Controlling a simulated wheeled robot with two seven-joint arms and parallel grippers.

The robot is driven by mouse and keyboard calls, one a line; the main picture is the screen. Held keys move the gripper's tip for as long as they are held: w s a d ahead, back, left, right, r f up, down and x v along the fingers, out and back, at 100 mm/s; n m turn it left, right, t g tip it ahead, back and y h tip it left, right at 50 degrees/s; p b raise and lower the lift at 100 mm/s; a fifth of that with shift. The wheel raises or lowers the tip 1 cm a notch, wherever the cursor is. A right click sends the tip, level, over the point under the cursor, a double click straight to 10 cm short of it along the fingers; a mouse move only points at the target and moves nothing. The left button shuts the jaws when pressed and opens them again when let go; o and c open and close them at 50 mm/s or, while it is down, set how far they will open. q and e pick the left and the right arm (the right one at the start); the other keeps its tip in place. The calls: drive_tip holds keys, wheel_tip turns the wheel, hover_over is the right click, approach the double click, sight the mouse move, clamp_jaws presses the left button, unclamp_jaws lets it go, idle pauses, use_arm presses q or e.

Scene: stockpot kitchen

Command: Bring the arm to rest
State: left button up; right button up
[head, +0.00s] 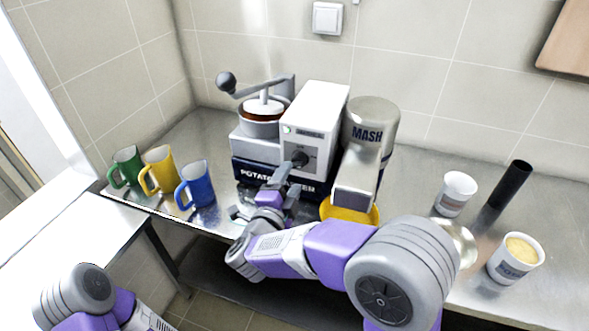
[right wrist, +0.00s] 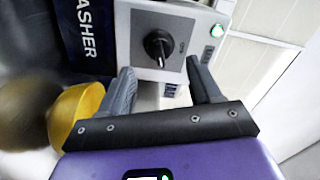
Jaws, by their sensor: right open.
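My right gripper (head: 286,181) is open and empty in front of the potato masher machine (head: 316,122). In the right wrist view its two fingers (right wrist: 160,72) stand apart, below and to either side of the machine's black knob (right wrist: 158,47); I see no clear contact. The knob (head: 299,159) also shows in the head view, just above the fingers. A small green light (right wrist: 217,30) shows near the knob. My right arm reaches across the counter front from the lower right. Part of my left arm shows at the lower left; its gripper is out of view.
Green (head: 127,166), yellow (head: 160,171) and blue (head: 197,184) mugs stand left of the machine. A yellow bowl (head: 349,211) sits under the MASH spout (head: 358,185). A white cup (head: 456,193), a black cylinder (head: 509,184) and a filled tub (head: 515,258) stand right.

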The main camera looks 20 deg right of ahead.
drive_tip(key=shift+v, duration=0.95)
